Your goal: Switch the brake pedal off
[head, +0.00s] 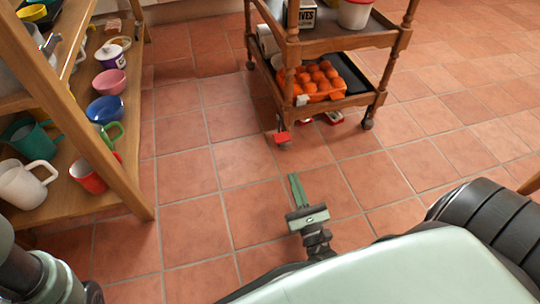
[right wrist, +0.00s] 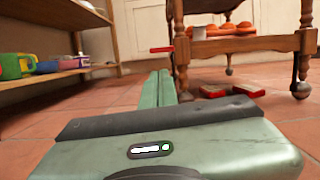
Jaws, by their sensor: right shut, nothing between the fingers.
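A wooden trolley (head: 345,40) stands on castors at the upper middle. A small red brake pedal (head: 282,138) sticks out at its near left castor. In the right wrist view this pedal (right wrist: 162,50) is a thin, roughly level red strip beyond and a little above my fingertips. More red pedals (right wrist: 213,91) (right wrist: 249,90) show low by the floor to the right. My right gripper (head: 294,178) is low over the floor, fingers together and empty, pointing toward the near left pedal with a gap between. My left gripper is out of view.
A wooden shelf (head: 135,185) with mugs and bowls stands on the left. The trolley carries a tray of orange items (head: 322,82) on its lower level. Tiled floor (head: 185,175) is clear between the shelf and trolley.

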